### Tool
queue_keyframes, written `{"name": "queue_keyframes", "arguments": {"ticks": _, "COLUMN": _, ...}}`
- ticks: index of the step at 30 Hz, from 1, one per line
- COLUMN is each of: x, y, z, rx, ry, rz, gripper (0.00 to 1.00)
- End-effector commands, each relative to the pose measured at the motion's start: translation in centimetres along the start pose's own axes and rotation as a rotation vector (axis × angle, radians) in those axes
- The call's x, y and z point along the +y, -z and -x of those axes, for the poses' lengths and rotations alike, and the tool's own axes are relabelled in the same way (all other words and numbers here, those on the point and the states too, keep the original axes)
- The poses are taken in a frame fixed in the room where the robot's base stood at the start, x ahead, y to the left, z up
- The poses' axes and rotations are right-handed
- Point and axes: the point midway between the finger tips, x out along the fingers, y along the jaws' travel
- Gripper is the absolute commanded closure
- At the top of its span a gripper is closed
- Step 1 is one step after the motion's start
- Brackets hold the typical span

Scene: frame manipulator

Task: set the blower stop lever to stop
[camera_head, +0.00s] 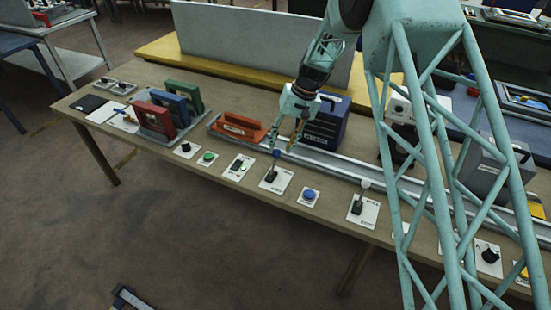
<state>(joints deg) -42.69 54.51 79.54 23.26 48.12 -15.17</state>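A lever with a blue knob (276,154) and black stem stands on a white plate (283,184) near the table's front edge, left of centre. A second lever with a pale knob (365,183) stands on a white plate (371,213) further right. The plate lettering is too small to read, so I cannot tell which is the blower stop lever. My gripper (284,143) points down over the blue-knobbed lever, its fingers apart with a gap between them. One fingertip is close to the knob; I cannot tell whether they touch.
A blue button (309,195), a green button (208,157) and a switch plate (239,167) line the front edge. An orange block (238,127) and a blue box (326,124) stand behind. Red, blue and green frames (190,96) stand left. My lattice column hides part of the right side.

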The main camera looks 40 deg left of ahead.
Motion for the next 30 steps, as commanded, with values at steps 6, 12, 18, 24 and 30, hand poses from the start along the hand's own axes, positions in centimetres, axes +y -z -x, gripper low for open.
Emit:
{"name": "queue_keyframes", "arguments": {"ticks": 6, "x": 0.0, "y": -0.1, "z": -3.0, "rx": -0.002, "ry": 0.000, "rz": -0.001, "gripper": 0.69}}
{"name": "queue_keyframes", "arguments": {"ticks": 12, "x": -0.1, "y": -0.1, "z": -5.5, "rx": -0.002, "ry": 0.000, "rz": -0.001, "gripper": 0.69}}
{"name": "queue_keyframes", "arguments": {"ticks": 18, "x": -0.1, "y": 0.0, "z": -7.0, "rx": -0.001, "ry": 0.000, "rz": 0.001, "gripper": 0.69}}
{"name": "queue_keyframes", "arguments": {"ticks": 24, "x": -0.1, "y": 0.0, "z": -7.6, "rx": 0.000, "ry": 0.000, "rz": 0.000, "gripper": 0.69}}
{"name": "queue_keyframes", "arguments": {"ticks": 30, "x": -0.1, "y": 0.0, "z": -7.7, "rx": 0.000, "ry": 0.000, "rz": 0.000, "gripper": 0.69}}
